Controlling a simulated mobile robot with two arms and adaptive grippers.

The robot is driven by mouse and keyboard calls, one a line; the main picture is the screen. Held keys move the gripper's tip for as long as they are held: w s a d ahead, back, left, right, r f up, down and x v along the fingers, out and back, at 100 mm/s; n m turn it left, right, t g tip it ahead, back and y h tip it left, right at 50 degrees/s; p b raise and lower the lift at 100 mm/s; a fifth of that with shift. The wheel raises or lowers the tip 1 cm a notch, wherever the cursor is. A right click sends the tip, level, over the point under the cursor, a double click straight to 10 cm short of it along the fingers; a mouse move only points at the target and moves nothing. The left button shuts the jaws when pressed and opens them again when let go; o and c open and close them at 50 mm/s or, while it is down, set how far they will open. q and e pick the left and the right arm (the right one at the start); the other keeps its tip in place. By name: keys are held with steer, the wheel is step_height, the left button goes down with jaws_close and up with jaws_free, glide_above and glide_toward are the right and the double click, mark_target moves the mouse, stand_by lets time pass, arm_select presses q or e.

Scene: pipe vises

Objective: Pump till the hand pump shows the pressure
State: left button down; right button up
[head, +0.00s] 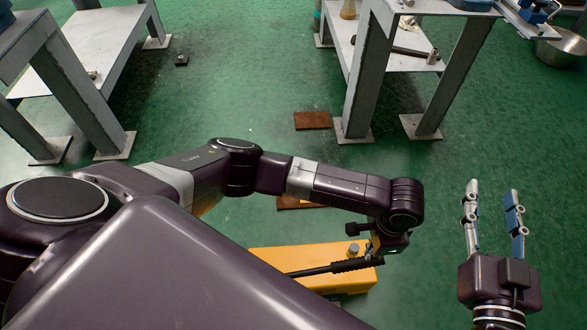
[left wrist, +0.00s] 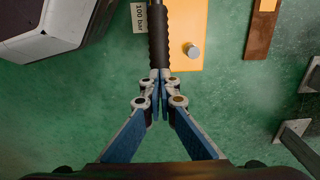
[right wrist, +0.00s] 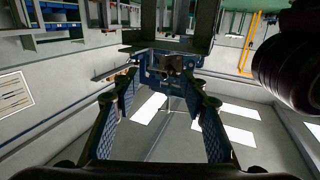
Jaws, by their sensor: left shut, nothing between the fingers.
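The hand pump is a yellow body (head: 275,262) on the green floor, low in the head view. Its lever with a black ribbed grip (head: 350,265) lies across it, pointing right. The left wrist view shows the grip (left wrist: 158,35), the yellow body (left wrist: 186,25), a silver cap (left wrist: 193,50) and a "100 bar" label (left wrist: 138,17). No gauge face is visible. My left gripper (left wrist: 160,88) is shut and empty, its fingertips at the grip's end; whether they touch it is unclear. My right gripper (head: 493,195) is open and empty, right of the pump.
A metal workbench (head: 362,80) stands beyond the pump, and another bench (head: 85,85) stands at the upper left. Brown plates (head: 312,120) lie on the floor. A metal bowl (head: 562,48) is at the upper right. Floor between the benches is mostly clear.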

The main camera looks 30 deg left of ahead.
arm_select(q)
steer(key=shift+f+b, duration=0.6)
steer(key=shift+b, duration=0.1)
steer(key=shift+f+b, duration=0.4)
steer(key=shift+b, duration=0.2)
steer(key=shift+f, duration=0.1)
arm_select(e)
steer(key=s+r+t+y, duration=0.1)
steer(key=s+r+t, duration=0.1)
steer(key=r+t, duration=0.2)
steer(key=s+r+t+y, duration=0.1)
steer(key=s+r+t, duration=0.2)
steer(key=r, duration=0.7)
steer(key=shift+a+r+t+y, duration=0.15)
steer(key=shift+a+t+y, duration=0.05)
steer(key=shift+t+y, duration=0.2)
